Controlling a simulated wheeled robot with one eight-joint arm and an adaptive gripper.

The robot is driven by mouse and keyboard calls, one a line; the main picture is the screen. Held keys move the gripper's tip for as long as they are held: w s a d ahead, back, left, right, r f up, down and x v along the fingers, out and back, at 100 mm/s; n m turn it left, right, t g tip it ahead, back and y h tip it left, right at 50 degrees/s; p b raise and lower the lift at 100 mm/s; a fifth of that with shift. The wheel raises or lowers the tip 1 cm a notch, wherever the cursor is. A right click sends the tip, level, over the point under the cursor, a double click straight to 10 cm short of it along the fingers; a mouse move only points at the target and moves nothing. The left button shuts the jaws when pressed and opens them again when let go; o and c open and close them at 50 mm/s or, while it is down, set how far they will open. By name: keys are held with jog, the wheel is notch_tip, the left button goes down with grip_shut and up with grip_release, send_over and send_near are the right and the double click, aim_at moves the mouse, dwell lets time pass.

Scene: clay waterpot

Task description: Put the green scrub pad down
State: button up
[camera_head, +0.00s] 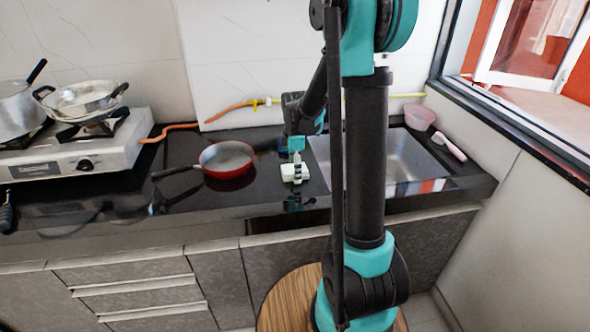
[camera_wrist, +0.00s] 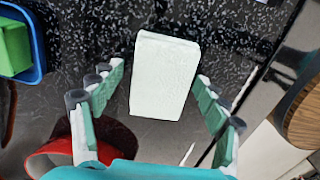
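A green block (camera_wrist: 14,48), which could be the green scrub pad, lies in a blue tray (camera_wrist: 38,52) at the left edge of the wrist view. In the head view only a bit of blue shows behind my gripper. A pale, nearly white block (camera_wrist: 163,80) lies on the dark counter between my fingers; it also shows in the head view (camera_head: 289,175). My gripper (camera_wrist: 160,76) is open around the pale block, with a finger on either side and visible gaps. In the head view my gripper (camera_head: 297,166) is low over the counter.
A red frying pan (camera_head: 228,158) sits left of my gripper, and the sink (camera_head: 400,160) lies to the right. A stove (camera_head: 75,150) with pots is at far left. A wooden stool (camera_head: 287,300) stands below.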

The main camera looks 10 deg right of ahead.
jog(key=shift+r, duration=0.1)
notch_tip(320, 180, up, 11)
jog(key=s+d+f+m+t, duration=0.1)
jog(key=s+f+m, duration=0.2)
jog(key=s+m, duration=0.3)
jog(key=s+d+f+m+t, duration=0.1)
jog(key=s+f+m, duration=0.3)
jog(key=s+m, duration=0.2)
jog(key=s+d+f+m+t, duration=0.2)
jog(key=s+f+m, duration=0.2)
jog(key=s, duration=0.6)
jog(key=shift+f+m, duration=0.1)
jog(key=shift+m, duration=0.9)
